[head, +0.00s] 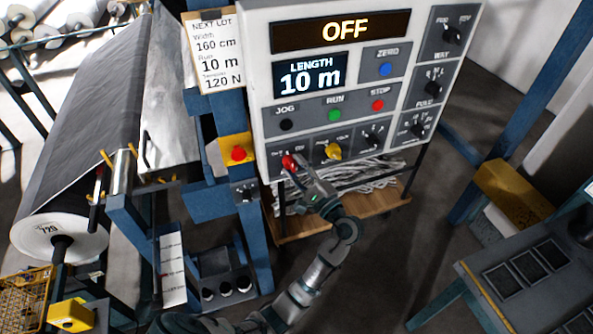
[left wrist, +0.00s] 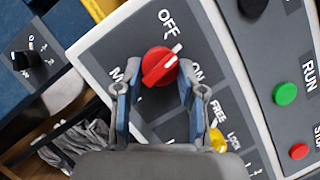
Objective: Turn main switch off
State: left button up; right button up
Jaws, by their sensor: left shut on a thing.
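The red main switch knob (left wrist: 160,66) sits on the grey panel, with OFF above it and ON to its right in the left wrist view. Its white pointer line slants up and right, between the two words. In the head view the knob (head: 289,162) is at the panel's lower left, partly hidden by my gripper. My left gripper (head: 300,172) is shut on the knob, one finger on each side in the left wrist view (left wrist: 158,98). The panel's top display (head: 342,31) reads OFF. My right gripper is not in view.
A yellow knob (head: 333,151) sits just right of the switch. Green RUN (head: 335,115) and red STOP (head: 377,105) buttons are above. A red button on a yellow box (head: 237,154) stands left, on a blue post. A wooden shelf (head: 340,218) is below.

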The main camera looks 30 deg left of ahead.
pick_arm(q)
jog(key=n, duration=0.2)
jog(key=n+g, duration=0.1)
jog(key=n, duration=0.1)
jog(key=shift+r+g+h, duration=0.1)
jog(key=shift+g+h, duration=0.2)
jog(key=shift+h, duration=0.1)
jog(key=n, duration=0.2)
jog(key=shift+n+g+h, duration=0.3)
jog(key=shift+h, duration=0.1)
jog(key=shift+n, duration=0.4)
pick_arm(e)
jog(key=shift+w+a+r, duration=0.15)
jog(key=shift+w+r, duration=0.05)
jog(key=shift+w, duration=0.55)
pick_arm(q)
jog(key=o, duration=1.2)
jog(key=shift+c, duration=0.2)
jog(key=shift+r, duration=0.1)
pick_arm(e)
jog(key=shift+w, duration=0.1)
